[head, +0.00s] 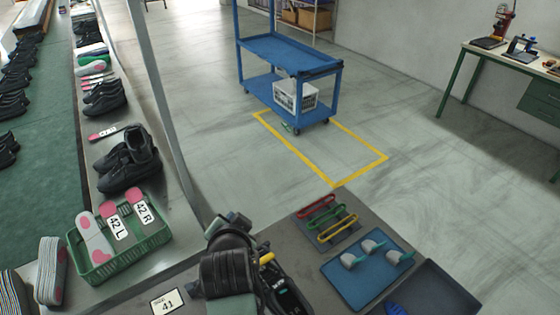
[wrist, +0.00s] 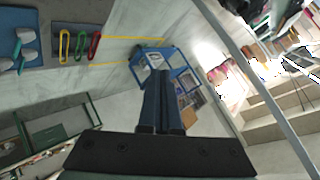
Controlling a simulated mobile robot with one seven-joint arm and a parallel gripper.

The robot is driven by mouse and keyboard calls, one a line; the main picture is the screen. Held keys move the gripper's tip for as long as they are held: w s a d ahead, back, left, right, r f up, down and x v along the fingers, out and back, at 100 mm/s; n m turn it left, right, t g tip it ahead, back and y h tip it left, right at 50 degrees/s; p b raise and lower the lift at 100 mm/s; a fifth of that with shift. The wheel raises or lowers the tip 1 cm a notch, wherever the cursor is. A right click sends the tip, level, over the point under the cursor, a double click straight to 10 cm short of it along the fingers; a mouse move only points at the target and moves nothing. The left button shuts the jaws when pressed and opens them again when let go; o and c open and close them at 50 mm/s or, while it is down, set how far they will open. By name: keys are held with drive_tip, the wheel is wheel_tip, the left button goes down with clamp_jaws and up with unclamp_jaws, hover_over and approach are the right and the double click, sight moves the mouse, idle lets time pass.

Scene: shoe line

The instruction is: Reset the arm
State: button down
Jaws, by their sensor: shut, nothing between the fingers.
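My gripper (wrist: 162,98) is shut and empty in the wrist view, its two dark fingers side by side. It points out over the room, with the floor and the blue cart (wrist: 185,75) beyond it. In the head view my black arm rises from the bottom middle above the grey table, and its fingers cannot be made out clearly there. Nothing touches the fingers in the wrist view.
A green crate (head: 98,272) with labelled insoles stands left of my arm. A "41" card (head: 168,302) lies in front. Right are red, green and yellow loops (head: 338,228) and a blue mat (head: 348,282) with grey-headed tools.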

drive_tip(key=d+r+n+t+b, duration=0.2)
drive_tip(key=r+t, duration=0.2)
drive_tip(key=r, duration=0.9)
drive_tip(key=d+r+n+t+b, duration=0.1)
drive_tip(key=d+r+t, duration=0.3)
drive_tip(key=r, duration=0.9)
drive_tip(key=s+d+r+n+t+h+b, duration=0.1)
drive_tip(key=s+d+r+t, duration=0.1)
drive_tip(key=s+r+t, duration=0.2)
drive_tip(key=s+d+r+n+t+b, duration=0.2)
drive_tip(key=s+r+t, duration=0.2)
drive_tip(key=s+r, duration=0.7)
wheel_tip(320, 180, up, 5)
drive_tip(key=shift+s+f+n+t+h, duration=0.1)
drive_tip(key=shift+s+n+t+h, duration=0.1)
drive_tip(key=shift+n+t+h, duration=0.15)
